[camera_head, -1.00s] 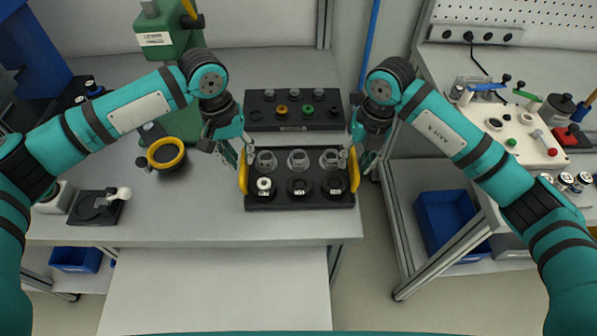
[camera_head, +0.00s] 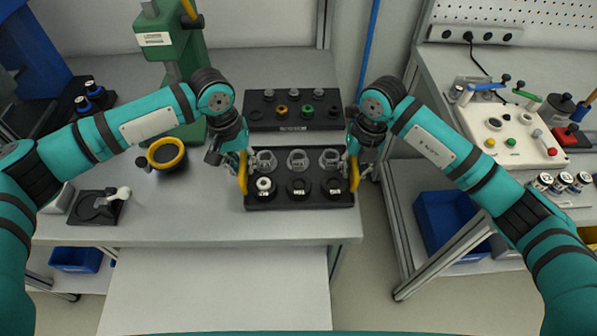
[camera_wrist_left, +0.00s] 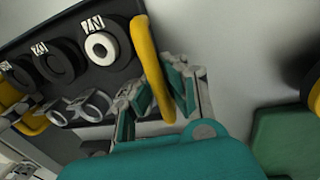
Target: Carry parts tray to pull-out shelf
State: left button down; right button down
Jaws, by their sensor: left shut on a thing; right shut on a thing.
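The parts tray (camera_head: 280,203) is black with a yellow handle at each end. It rests on the table and holds clear-topped parts at the back and round dark parts in front, one with a white ring. My left gripper (camera_head: 243,168) is shut on the tray's left yellow handle, which also shows in the left wrist view (camera_wrist_left: 150,65). My right gripper (camera_head: 352,168) is shut on the right yellow handle; its fingertips are partly hidden. The pull-out shelf (camera_head: 215,290) is a bare pale panel below the table's front edge.
A second black rack (camera_head: 293,127) with several small parts stands just behind the tray. A green press (camera_head: 180,60), a yellow-rimmed round part (camera_head: 166,155) and a black fixture (camera_head: 97,207) stand to the left. Another bench with a cream panel (camera_head: 510,135) is at the right.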

aim_at(352, 161)
pick_arm(q)
jog(key=shift+w+r, duration=0.1)
jog(key=shift+r, duration=0.1)
pick_arm(e)
jog(key=shift+w+a+r, duration=0.1)
jog(key=shift+a+r, duration=0.05)
jog(key=shift+r, duration=0.1)
